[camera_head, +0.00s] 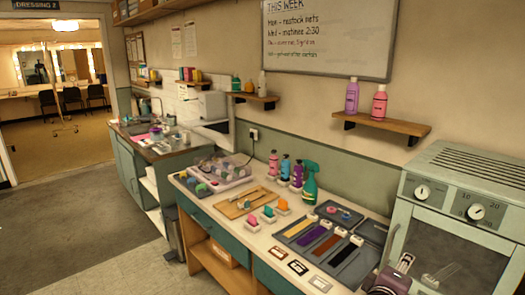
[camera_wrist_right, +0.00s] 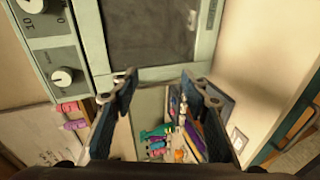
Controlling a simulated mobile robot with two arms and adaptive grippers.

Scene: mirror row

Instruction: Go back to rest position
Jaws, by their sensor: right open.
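My right gripper (camera_wrist_right: 157,85) is open in the right wrist view, with its two dark fingers spread apart and nothing between them. The front of the grey-green cabinet with dials (camera_wrist_right: 150,72) shows beyond the fingertips. The worktop's bottles and coloured strips show farther off through the gap. In the head view, part of my right gripper (camera_head: 412,272) shows at the bottom right, in front of the cabinet (camera_head: 440,216). My left gripper is not in view.
The worktop (camera_head: 229,222) holds a tray of coloured strips (camera_head: 318,250), a green spray bottle (camera_head: 310,184), a wooden board (camera_head: 245,204) and several small stamps. A wall shelf (camera_head: 385,122) holds two bottles. The floor (camera_head: 60,190) at left is clear.

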